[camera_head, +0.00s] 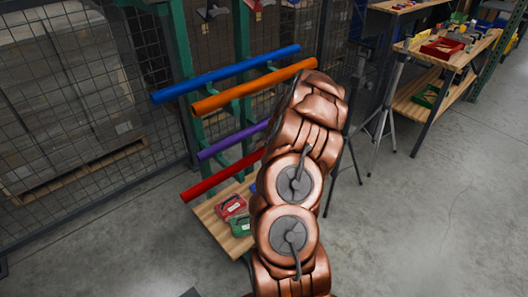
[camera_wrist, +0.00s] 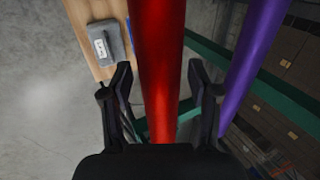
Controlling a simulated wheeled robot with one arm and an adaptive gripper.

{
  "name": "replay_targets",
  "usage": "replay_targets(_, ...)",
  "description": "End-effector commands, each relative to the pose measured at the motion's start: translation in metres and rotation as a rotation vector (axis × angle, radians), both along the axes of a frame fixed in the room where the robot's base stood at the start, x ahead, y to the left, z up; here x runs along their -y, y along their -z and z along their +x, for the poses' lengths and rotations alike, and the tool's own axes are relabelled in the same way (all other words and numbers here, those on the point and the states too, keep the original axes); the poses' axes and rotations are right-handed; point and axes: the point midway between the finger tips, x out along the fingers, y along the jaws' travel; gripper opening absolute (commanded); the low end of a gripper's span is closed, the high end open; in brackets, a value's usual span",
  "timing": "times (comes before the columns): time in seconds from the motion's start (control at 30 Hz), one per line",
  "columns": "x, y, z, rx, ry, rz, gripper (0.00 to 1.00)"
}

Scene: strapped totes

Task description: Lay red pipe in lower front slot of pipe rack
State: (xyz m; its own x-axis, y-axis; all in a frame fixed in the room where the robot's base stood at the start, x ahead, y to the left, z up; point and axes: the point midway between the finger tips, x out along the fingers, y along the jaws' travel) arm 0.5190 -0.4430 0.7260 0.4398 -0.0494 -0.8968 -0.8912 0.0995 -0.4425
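The red pipe (camera_head: 222,176) is at the front of the lower level of the green pipe rack (camera_head: 181,45) in the head view, below and in front of the purple pipe (camera_head: 231,141). Its right part is hidden behind my arm, and I cannot tell whether it is fully seated in the slot. In the wrist view the red pipe (camera_wrist: 158,45) runs between the two black fingers of my gripper (camera_wrist: 160,82). The fingers stand either side of it with narrow gaps, so my gripper is open around it. My gripper is hidden in the head view.
A blue pipe (camera_head: 225,74) and an orange pipe (camera_head: 253,86) lie on the upper level. A wooden shelf (camera_head: 212,220) below carries a red case (camera_head: 231,206) and a green case (camera_head: 241,225). A mesh fence stands left.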

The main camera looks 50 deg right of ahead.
Motion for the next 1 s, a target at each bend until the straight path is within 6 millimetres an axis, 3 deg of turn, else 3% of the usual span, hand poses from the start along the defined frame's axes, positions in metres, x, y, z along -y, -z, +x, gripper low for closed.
replay_targets(0.47, 0.000, -0.006, -0.003, 0.001, 0.001, 0.000, 0.69)
replay_targets(1.0, -0.004, -0.075, -0.037, 0.000, 0.001, 0.000, 0.69)
